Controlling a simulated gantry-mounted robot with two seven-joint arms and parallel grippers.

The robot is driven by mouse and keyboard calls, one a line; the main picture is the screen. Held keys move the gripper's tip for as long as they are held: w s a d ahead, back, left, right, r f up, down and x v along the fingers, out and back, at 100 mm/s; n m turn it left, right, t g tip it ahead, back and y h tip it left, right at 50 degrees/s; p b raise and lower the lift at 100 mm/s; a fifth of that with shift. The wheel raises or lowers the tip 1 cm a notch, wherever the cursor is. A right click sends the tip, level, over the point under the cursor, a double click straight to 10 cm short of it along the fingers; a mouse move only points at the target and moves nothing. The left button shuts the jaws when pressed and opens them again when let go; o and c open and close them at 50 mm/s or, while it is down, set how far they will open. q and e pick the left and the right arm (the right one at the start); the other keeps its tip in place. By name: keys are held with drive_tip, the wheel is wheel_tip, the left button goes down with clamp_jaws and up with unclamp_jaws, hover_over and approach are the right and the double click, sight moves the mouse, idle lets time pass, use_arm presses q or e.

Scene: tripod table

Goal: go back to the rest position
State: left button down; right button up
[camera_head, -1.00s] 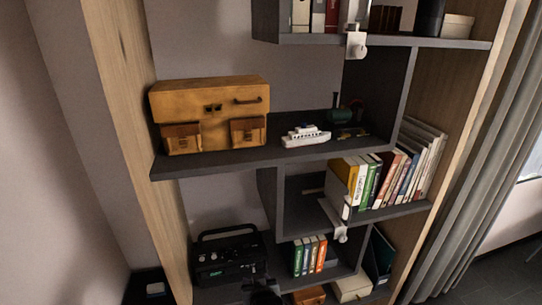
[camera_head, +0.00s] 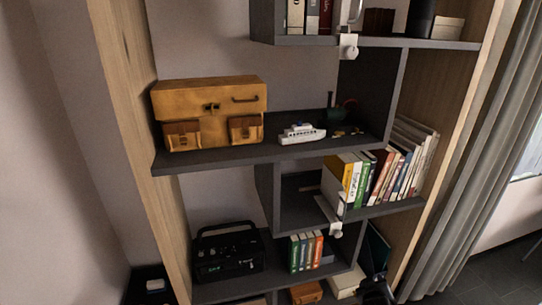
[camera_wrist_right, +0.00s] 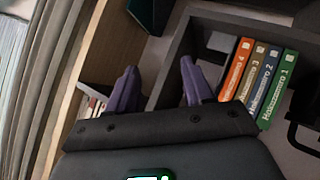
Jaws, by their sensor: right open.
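My right gripper (camera_wrist_right: 158,72) is open in the right wrist view, with its two purple fingers apart and nothing between them. The fingers point toward a dark shelf compartment, with a row of books to their right. In the head view, a dark part that looks like my right gripper (camera_head: 375,289) shows at the bottom edge, right of the lower shelf; its fingers cannot be made out there. My left gripper is in neither view.
A grey shelf unit holds a yellow-brown bag (camera_head: 210,112), a white toy ship (camera_head: 302,134), a black radio (camera_head: 228,254), upper books (camera_head: 372,178) and small numbered books (camera_head: 306,251), also in the wrist view (camera_wrist_right: 264,80). A grey curtain (camera_head: 470,180) hangs at right.

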drive_tip(key=s+d+r+h, duration=0.2)
drive_tip(key=d+r+h, duration=0.1)
drive_tip(key=d, duration=1.2)
drive_tip(key=s+a+f+g+y, duration=0.1)
drive_tip(key=s+a+f, duration=0.2)
drive_tip(key=s, duration=0.3)
drive_tip(key=s+a+f+n+g+y, duration=0.1)
drive_tip(key=s+a+f, duration=0.1)
drive_tip(key=s+a, duration=0.25)
drive_tip(key=s+a+f+g+y, duration=0.1)
drive_tip(key=s+a+f, duration=0.2)
drive_tip(key=s, duration=0.3)
drive_tip(key=s+a+r+n+g+y, duration=0.1)
drive_tip(key=s+a+r+g, duration=0.15)
drive_tip(key=s, duration=0.95)
drive_tip(key=s+a+r+n+g, duration=0.1)
drive_tip(key=s+a+r, duration=0.2)
drive_tip(key=s, duration=0.8)
drive_tip(key=a+f+m+y, duration=0.1)
drive_tip(key=a+m+y, duration=0.25)
drive_tip(key=a, duration=0.55)
wheel_tip(320, 180, up, 32)
drive_tip(key=p, duration=3.2)
drive_tip(key=shift+a, duration=0.3)
drive_tip(key=shift+m+g, duration=0.25)
